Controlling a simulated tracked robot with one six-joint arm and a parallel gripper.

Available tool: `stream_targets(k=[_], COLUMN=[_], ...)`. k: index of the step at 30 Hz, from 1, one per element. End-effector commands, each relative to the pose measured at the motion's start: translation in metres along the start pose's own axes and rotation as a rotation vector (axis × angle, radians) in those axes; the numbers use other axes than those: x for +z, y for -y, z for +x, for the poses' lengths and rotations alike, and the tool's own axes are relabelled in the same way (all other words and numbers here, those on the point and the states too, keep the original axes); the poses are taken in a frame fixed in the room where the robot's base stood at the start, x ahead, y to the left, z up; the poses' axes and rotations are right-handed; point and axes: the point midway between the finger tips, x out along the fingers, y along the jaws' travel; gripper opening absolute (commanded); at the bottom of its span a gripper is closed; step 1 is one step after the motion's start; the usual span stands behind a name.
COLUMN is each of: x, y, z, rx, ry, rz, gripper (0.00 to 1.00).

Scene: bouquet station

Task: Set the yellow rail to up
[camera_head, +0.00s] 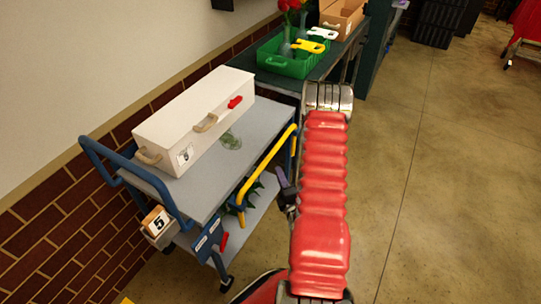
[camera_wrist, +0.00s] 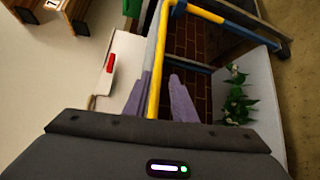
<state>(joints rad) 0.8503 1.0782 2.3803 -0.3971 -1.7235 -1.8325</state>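The yellow rail (camera_head: 268,158) runs along the near long side of the grey and blue cart (camera_head: 190,190), close to top-shelf height, with a bent end at the lower left. In the wrist view, the yellow rail (camera_wrist: 158,55) runs steeply from the top down between the fingers. My gripper (camera_wrist: 160,80) has two purple fingers spread apart, one on each side of the rail. It is open, and I cannot tell whether either finger touches the rail. In the head view, my gripper (camera_head: 283,182) is small and partly hidden by my red arm, just right of the rail.
A white box (camera_head: 195,115) with a red latch stands on the cart's top shelf beside a clear glass item (camera_head: 230,141). Green leaves (camera_wrist: 238,95) lie on the lower shelf. A green tray (camera_head: 275,62) with flowers sits behind.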

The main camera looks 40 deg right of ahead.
Motion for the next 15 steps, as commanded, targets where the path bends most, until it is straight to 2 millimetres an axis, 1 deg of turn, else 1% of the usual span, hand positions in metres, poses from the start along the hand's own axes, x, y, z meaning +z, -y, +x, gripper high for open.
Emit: stream_targets(k=[10, 15], x=[0.0, -0.0005], y=[-0.0002, -0.0004], z=[0.0005, 0.0086], rx=[0.003, 0.003], ry=[0.0, -0.001], rz=[-0.001, -0.002], gripper=[0.24, 0.24])
